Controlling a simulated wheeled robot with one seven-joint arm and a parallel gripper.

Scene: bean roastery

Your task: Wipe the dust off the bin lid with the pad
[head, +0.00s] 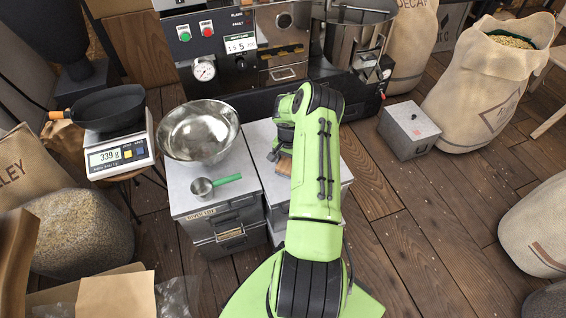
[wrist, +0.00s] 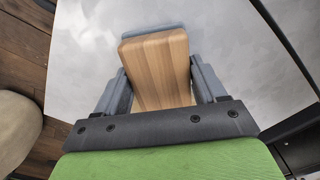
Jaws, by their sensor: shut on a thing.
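My gripper (wrist: 160,78) is shut on the pad, with one grey finger on each side of it. The pad (wrist: 155,58) has a wooden back and a thin blue-grey layer at its far edge. The pale grey bin lid (wrist: 235,55) spreads beneath it in the wrist view, with cloudy whitish patches that look like dust. In the head view the lid (head: 257,138) is partly hidden by my arm, and a bit of the pad's wood (head: 285,166) shows below my gripper (head: 279,155). Whether the pad touches the lid is hard to tell.
A neighbouring bin (head: 185,203) on the left carries a steel bowl (head: 198,132) and a green-handled scoop (head: 215,184). The roaster (head: 240,40) stands close behind. A grey metal box (head: 409,130) and sacks (head: 490,85) stand to the right, with open wooden floor (head: 400,220) between.

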